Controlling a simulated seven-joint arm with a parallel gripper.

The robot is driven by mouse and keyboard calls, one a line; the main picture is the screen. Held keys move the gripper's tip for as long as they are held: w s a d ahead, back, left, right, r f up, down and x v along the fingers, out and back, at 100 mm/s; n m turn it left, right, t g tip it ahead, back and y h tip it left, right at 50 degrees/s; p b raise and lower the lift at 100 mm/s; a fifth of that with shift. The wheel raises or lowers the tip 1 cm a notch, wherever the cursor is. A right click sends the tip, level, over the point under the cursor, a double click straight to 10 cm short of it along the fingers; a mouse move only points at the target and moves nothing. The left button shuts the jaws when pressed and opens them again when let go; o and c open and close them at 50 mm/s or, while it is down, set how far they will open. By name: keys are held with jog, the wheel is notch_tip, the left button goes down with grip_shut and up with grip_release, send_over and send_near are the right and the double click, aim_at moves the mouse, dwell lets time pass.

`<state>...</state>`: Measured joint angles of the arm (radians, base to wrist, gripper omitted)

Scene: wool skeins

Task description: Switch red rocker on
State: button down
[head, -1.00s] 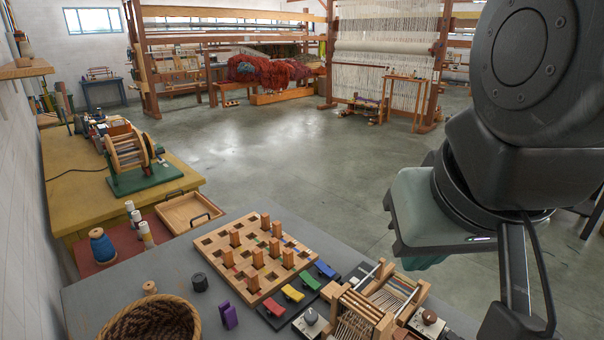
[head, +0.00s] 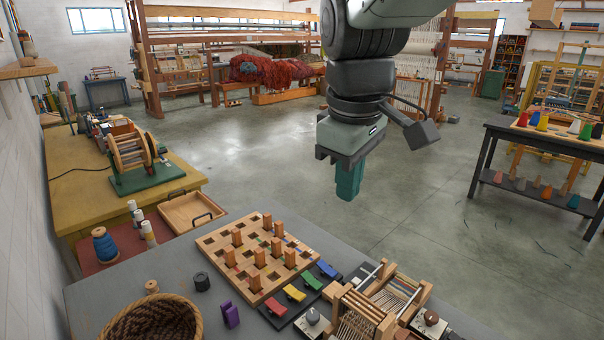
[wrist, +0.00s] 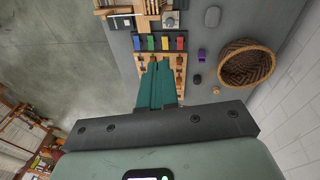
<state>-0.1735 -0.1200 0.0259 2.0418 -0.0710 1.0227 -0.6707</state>
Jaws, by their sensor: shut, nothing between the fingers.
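The red rocker (head: 275,308) is at the near left end of a row of coloured rockers on a dark strip on the grey table. Yellow (head: 294,293), green (head: 311,282) and blue (head: 327,269) rockers follow to its right. In the wrist view the red rocker (wrist: 180,42) is at the right end of the row. I cannot tell which way it is tipped. My gripper (head: 349,195) is shut and empty, pointing down in the air, well above and apart from the rockers. Its green fingers (wrist: 160,70) also show in the wrist view.
A wooden board with upright pegs (head: 262,245) lies beside the rockers. A small wooden loom (head: 385,295) stands to their right, with a knob (head: 312,316) close by. A purple piece (head: 230,315), a dark round piece (head: 202,281) and a woven basket (head: 150,325) are to the left.

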jog(key=w+a+f+n+g, duration=0.2)
jog(key=w+a+f+n, duration=0.55)
jog(key=w+f, duration=0.2)
jog(key=n+g+h, duration=0.2)
jog(key=n+g, duration=0.1)
jog(key=n, duration=0.6)
send_over(281, 311)
jog(key=w+a, duration=0.4)
notch_tip(281, 311, down, 17)
jog(key=shift+d+f, duration=0.1)
jog(key=shift+f, duration=0.05)
jog(key=x, duration=1.4)
jog(key=shift+d, duration=0.25)
